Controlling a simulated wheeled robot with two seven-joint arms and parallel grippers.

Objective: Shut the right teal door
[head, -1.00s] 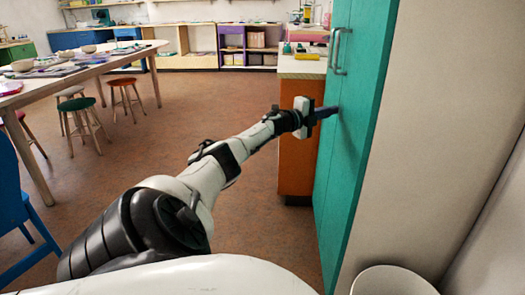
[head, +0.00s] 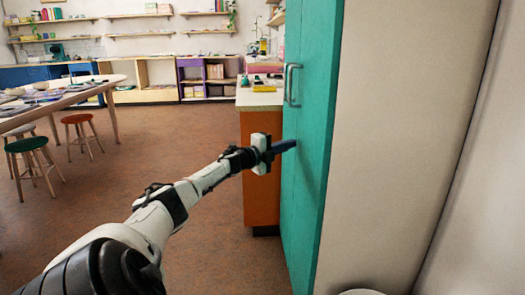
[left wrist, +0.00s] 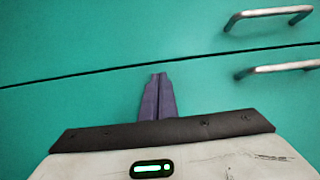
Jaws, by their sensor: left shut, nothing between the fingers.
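The tall teal cabinet doors (head: 306,190) stand at the right of the head view, with metal handles (head: 291,85) near the far edge. They look nearly flush. In the left wrist view one teal panel (left wrist: 110,35) lies above a thin dark seam and the other panel (left wrist: 60,105) below it. Each has a handle at the right, one above the seam (left wrist: 268,16) and one below (left wrist: 278,69). My left gripper (head: 293,144) is shut and empty, its tips (left wrist: 158,76) at the lower panel close to the seam. I cannot tell whether they touch. My right gripper is out of view.
An orange cabinet with a pale top (head: 260,98) stands just beyond the teal doors. A pale wall (head: 400,130) is on the right. A table (head: 60,100) with stools (head: 78,119) is at the left. The floor between is open.

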